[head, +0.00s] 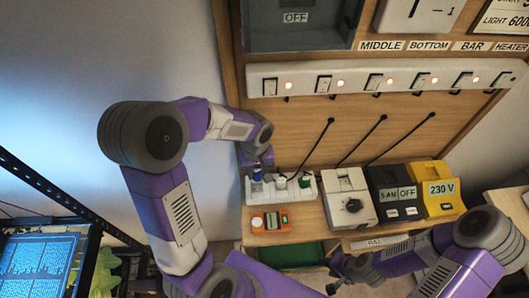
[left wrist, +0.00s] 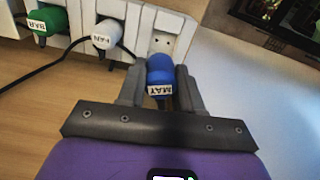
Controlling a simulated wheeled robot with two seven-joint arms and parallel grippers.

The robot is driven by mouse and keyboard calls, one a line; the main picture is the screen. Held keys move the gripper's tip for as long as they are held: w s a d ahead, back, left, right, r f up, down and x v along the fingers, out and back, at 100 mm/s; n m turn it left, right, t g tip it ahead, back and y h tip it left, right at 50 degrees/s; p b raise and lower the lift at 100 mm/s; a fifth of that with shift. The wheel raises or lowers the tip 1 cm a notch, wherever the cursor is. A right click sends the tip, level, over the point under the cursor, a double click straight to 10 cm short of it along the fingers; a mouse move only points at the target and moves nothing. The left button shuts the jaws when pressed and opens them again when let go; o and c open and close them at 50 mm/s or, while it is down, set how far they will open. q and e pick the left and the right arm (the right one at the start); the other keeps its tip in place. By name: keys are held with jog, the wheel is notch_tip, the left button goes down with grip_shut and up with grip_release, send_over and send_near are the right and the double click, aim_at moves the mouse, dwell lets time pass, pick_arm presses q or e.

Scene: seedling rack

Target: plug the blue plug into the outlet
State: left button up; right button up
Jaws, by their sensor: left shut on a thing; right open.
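My left gripper (head: 257,170) is shut on the blue plug (left wrist: 160,76), labelled MAT, and its fingers flank it in the left wrist view (left wrist: 160,88). The blue plug also shows in the head view (head: 257,177), at the left end of the white outlet strip (head: 300,196). In the left wrist view an outlet (left wrist: 161,43) with visible holes lies just beyond the plug's front end. The plug's pins are hidden, and I cannot tell whether it touches the outlet. My right gripper (head: 335,275) is open and empty at the lower middle of the head view.
A white FAN plug (left wrist: 108,37) and a green BAR plug (left wrist: 44,20) sit in neighbouring outlets, with a dark cable nearby. An orange meter (head: 271,221) lies before the strip. White, black and yellow boxes (head: 439,189) stand to its right. A switch row (head: 380,78) is above.

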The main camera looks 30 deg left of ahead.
pick_arm(q)
jog(key=shift+f, duration=0.1)
jog(key=shift+s+f+b, duration=0.3)
jog(key=shift+s+b, duration=0.05)
jog(key=shift+f, duration=0.25)
notch_tip(320, 180, down, 2)
jog(key=shift+w+f+b, duration=0.1)
jog(key=shift+b, duration=0.8)
jog(key=shift+f+b, duration=1.4)
jog(key=shift+f, duration=0.1)
